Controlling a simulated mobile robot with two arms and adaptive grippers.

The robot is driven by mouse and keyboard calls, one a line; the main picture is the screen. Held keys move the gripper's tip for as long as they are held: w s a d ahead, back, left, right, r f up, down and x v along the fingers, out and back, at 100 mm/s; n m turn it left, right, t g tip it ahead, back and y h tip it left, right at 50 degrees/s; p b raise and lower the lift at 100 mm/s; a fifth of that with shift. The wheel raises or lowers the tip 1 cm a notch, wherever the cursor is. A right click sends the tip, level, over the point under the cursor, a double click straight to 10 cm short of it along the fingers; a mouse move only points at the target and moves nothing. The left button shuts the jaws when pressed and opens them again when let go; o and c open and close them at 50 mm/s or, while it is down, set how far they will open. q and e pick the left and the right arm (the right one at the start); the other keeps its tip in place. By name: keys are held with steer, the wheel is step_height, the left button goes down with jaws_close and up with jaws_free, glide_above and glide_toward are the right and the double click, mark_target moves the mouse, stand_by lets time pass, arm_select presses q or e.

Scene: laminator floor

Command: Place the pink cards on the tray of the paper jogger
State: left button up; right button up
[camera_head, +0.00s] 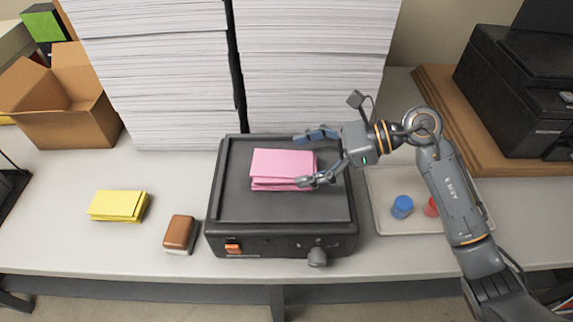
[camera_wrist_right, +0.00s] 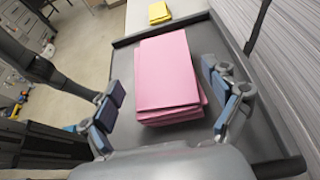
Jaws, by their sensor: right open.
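The pink cards (camera_head: 282,163) lie in a slightly uneven stack on the dark tray (camera_head: 258,208) of the paper jogger (camera_head: 280,245). The right wrist view shows the pink cards (camera_wrist_right: 167,75) lying flat on the tray (camera_wrist_right: 243,110). My right gripper (camera_head: 312,158) is open at the stack's right end in the head view. Its two fingers (camera_wrist_right: 167,112) stand apart on either side of the stack's near end, with gaps to the cards in the right wrist view. My left gripper is not in view.
Yellow cards (camera_head: 118,205) and a brown block (camera_head: 179,233) lie left of the jogger. Tall paper stacks (camera_head: 155,75) stand behind it. A shallow tray (camera_head: 385,222) with a blue object (camera_head: 402,207) and a red one is at right. A cardboard box (camera_head: 75,115) stands back left; a black printer (camera_head: 520,90) back right.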

steer(key=b+v, duration=0.2)
steer(key=v, duration=0.4)
steer(key=shift+d, duration=0.45)
steer(key=shift+d+r, duration=0.35)
steer(key=shift+d, duration=0.25)
steer(key=shift+a, duration=0.1)
